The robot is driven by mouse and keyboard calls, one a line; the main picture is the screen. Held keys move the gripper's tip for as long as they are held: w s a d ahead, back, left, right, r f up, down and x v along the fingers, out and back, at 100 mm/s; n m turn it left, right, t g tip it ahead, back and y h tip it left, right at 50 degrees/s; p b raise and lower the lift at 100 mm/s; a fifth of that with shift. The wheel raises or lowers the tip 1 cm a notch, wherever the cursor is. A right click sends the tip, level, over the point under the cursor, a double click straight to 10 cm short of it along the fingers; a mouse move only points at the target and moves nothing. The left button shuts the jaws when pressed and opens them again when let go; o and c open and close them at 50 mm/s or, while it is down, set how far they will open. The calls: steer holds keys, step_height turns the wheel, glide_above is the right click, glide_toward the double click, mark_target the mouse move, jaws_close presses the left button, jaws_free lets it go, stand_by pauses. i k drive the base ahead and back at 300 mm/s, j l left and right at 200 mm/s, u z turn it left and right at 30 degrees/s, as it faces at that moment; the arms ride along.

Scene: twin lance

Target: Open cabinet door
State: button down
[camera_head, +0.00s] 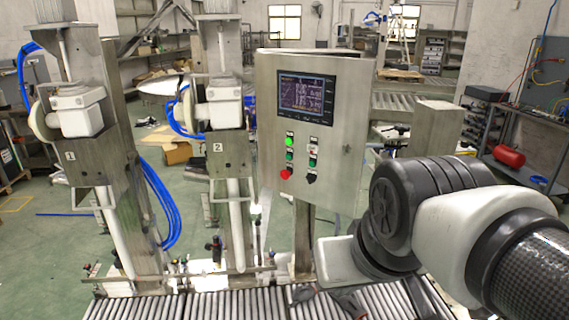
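The grey metal control cabinet (345,172) stands on a post in the middle of the view. Its front door carries a dark screen (307,97), a green lit button (289,140) and a red knob (286,174). The door looks flush and shut; I see no clear gap. My arm reaches in from the right, below and in front of the cabinet's lower right. Dark parts that look like my gripper (334,300) show low over the rollers, below the door. Its fingers are too unclear to tell open from shut.
A roller conveyor (240,305) runs along the bottom. Two filling columns with blue hoses stand to the left, the nearer one (232,125) close to the cabinet. A metal box-topped post (432,125) stands behind my arm. A bench with a red cylinder (508,156) is at the right.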

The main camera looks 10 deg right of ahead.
mark_target(336, 187)
steer(key=i+l, duration=0.15)
steer(key=l, duration=0.2)
steer(key=i+l, duration=0.15)
steer(key=l, duration=0.2)
steer(key=i+l, duration=0.2)
steer(key=l, duration=0.15)
steer(key=i+l, duration=0.15)
steer(key=l, duration=0.25)
steer(key=i+l, duration=0.15)
steer(key=l, duration=0.2)
